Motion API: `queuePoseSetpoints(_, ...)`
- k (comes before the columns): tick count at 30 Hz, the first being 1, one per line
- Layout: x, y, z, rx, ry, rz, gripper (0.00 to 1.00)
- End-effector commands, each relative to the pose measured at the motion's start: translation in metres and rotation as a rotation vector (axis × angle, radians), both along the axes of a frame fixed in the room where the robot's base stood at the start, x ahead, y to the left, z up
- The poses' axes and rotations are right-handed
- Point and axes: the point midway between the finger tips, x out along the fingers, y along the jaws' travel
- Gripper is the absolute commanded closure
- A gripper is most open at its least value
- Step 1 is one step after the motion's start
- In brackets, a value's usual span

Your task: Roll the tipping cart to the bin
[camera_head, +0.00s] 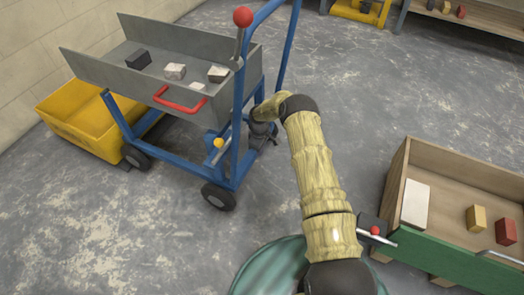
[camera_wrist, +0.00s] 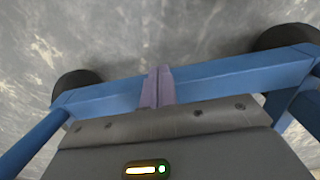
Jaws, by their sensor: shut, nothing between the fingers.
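The tipping cart has a blue tube frame, black wheels and a grey tray (camera_head: 190,50) holding several small blocks. Its tray has a red handle (camera_head: 180,104), and a lever with a red ball (camera_head: 243,17) stands at the near side. The yellow bin (camera_head: 85,124) is on the floor at the left, partly hidden by the cart. My gripper (camera_wrist: 157,86) is shut and empty, low at the cart's right side. In the wrist view its fingertips overlap a blue frame bar (camera_wrist: 215,80) between two wheels; I cannot tell whether they touch it. The head view hides the fingertips.
A wooden box with a green front (camera_head: 430,262) stands at the lower right, holding a white block (camera_head: 415,205), a yellow block (camera_head: 476,219) and a red block (camera_head: 505,231). A wall is behind the bin. Open concrete floor lies in front of the cart.

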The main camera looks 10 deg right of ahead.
Motion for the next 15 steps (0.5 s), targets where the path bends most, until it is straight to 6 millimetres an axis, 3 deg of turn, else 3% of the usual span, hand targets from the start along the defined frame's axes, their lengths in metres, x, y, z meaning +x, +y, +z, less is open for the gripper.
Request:
queuePoseSetpoints(5, -0.001, -0.003, 0.003, 0.003, -0.005, 0.000, 1.00)
queuePoseSetpoints(12, -0.016, -0.029, 0.004, 0.001, 0.002, 0.004, 1.00)
queuePoseSetpoints(15, -0.014, -0.028, 0.028, 0.001, -0.004, 0.007, 1.00)
